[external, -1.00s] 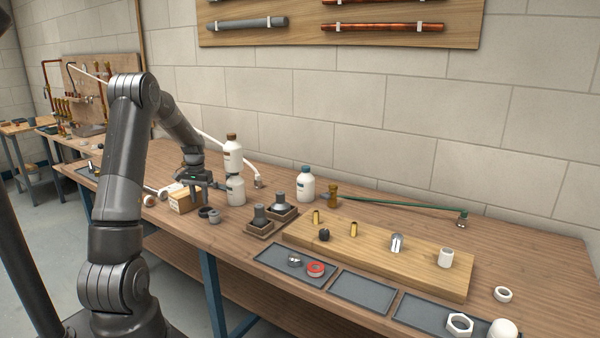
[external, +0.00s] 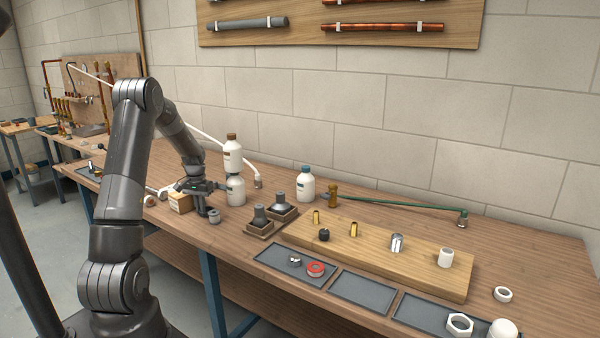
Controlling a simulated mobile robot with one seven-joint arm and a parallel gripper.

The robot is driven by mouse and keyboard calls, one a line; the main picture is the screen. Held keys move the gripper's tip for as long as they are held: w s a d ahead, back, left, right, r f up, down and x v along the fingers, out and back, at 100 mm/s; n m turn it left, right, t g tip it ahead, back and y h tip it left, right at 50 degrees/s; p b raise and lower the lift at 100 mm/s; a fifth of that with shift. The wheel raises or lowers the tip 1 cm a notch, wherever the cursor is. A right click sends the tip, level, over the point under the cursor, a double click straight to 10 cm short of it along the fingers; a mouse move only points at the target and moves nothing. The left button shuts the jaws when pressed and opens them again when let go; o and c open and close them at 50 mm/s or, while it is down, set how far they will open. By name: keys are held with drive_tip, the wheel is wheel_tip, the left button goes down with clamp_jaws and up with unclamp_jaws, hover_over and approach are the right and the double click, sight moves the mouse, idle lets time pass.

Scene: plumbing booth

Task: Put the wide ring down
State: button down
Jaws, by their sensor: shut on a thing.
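My gripper (external: 205,211) is low over the left part of the workbench, its fingers pointing down near the tabletop. It is shut on a grey ring, which I take to be the wide ring (external: 214,216). This ring shows at the right side of the fingertips, at or just above the wood. The fingers hide part of that spot, so I cannot tell whether the ring touches the table, or see the darker ring beside it.
Two small dark holders with grey fittings (external: 260,222) stand to the right. A wooden board (external: 380,258) and shallow trays (external: 362,292) lie further right.

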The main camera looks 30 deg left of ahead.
drive_tip(key=shift+r, duration=0.1)
idle(0.3)
drive_tip(key=r, duration=0.4)
drive_tip(key=shift+d+r, duration=0.2)
drive_tip(key=shift+d, duration=0.05)
drive_tip(key=d+r, duration=0.6)
drive_tip(key=d, duration=0.5)
drive_tip(key=w+d+r+n, duration=0.2)
drive_tip(key=w+d+n, duration=0.2)
drive_tip(key=w+d, duration=1.35)
drive_tip(key=w+d+f+n, duration=0.1)
drive_tip(key=w+d+n, duration=0.1)
drive_tip(key=d, duration=1.2)
drive_tip(key=w+d+f+n, duration=0.1)
drive_tip(key=w+d, duration=0.2)
drive_tip(key=d, duration=1.1)
hover_over(351, 215)
wheel_tip(351, 215, down, 6)
drive_tip(key=shift+f, duration=2.2)
